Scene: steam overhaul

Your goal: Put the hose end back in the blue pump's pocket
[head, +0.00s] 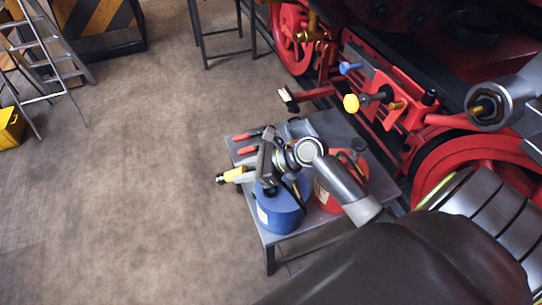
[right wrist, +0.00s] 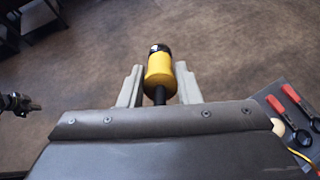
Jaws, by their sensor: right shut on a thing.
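The blue pump (head: 280,212) stands upright near the front left of a small grey table. My right gripper (head: 244,174) reaches over the pump from the right. It is shut on the yellow hose end (head: 232,174), which has a black tip and points left past the table's edge. In the right wrist view the hose end (right wrist: 159,72) sits between the two grey fingers, with its black stem towards me. My wrist and gripper cover the pump's upper part, and I cannot make out its pocket.
A red pump (head: 327,196) stands right of the blue one on the grey table (head: 380,184). Red-handled tools (head: 247,150) lie at its back left. The red locomotive frame and wheel (head: 480,157) are close on the right. The floor (head: 130,170) to the left is open.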

